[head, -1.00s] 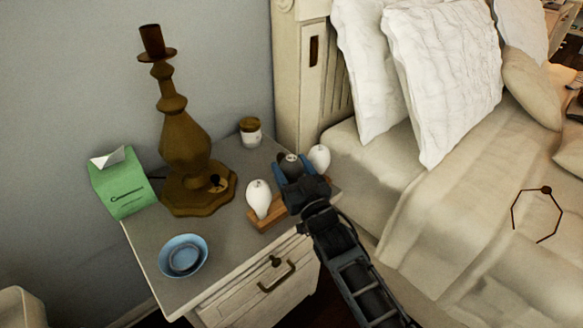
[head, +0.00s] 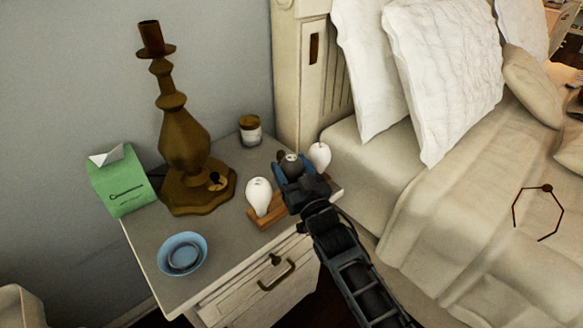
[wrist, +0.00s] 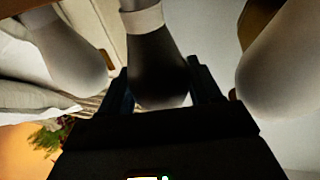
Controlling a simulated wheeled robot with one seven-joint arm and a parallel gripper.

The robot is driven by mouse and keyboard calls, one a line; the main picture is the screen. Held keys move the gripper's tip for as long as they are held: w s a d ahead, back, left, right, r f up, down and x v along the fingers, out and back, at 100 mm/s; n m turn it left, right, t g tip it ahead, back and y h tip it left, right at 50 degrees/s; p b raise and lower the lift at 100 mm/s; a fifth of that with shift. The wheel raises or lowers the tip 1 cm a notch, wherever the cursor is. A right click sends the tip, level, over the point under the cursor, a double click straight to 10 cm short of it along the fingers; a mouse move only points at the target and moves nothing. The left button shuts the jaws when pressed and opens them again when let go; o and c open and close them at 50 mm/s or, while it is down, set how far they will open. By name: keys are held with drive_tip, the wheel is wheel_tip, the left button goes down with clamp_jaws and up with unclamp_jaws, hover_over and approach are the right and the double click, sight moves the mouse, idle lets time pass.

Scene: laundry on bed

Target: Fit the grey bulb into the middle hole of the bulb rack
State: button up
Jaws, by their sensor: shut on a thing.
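The grey bulb (head: 291,160) is dark and sits between the blue-tipped jaws of my gripper (head: 290,172), which is shut on it. In the wrist view the grey bulb (wrist: 157,65) hangs between the two fingers. The wooden bulb rack (head: 268,217) lies on the nightstand under and beside my gripper. A white bulb (head: 259,196) stands in its left end and another white bulb (head: 320,156) stands at its right end. The grey bulb is between them, over the middle. My gripper hides the middle hole and the bulb's lower part, so I cannot tell whether it is seated.
On the nightstand (head: 218,240) are a blue bowl (head: 182,254), a brown lamp base (head: 184,145), a green carton (head: 121,188) and a small lidded jar (head: 250,131). The bed (head: 420,215) is to the right. Bare tabletop lies between bowl and rack.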

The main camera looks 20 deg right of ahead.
sight(296, 180)
drive_tip(key=shift+f+b, duration=0.45)
idle(0.4)
drive_tip(key=o, duration=1.1)
drive_tip(key=shift+s+d+f, duration=0.1)
drive_tip(key=shift+s+f, duration=0.1)
drive_tip(key=shift+s, duration=1.15)
drive_tip(key=shift+s+a+f, duration=0.1)
drive_tip(key=shift+s+f, duration=0.15)
drive_tip(key=shift+s, duration=1.05)
drive_tip(key=shift+s+d+f, duration=0.1)
drive_tip(key=shift+s+f, duration=0.1)
drive_tip(key=shift+s, duration=1.15)
drive_tip(key=s+g+p, duration=0.1)
drive_tip(key=s+g, duration=0.2)
drive_tip(key=s, duration=2.2)
drive_tip(key=s+r+g, duration=0.1)
drive_tip(key=s+r, duration=0.4)
drive_tip(key=s, duration=0.3)
drive_tip(key=s+r+g+p, duration=0.1)
drive_tip(key=s+r, duration=0.4)
drive_tip(key=s, duration=0.4)
drive_tip(key=shift+r, duration=0.4)
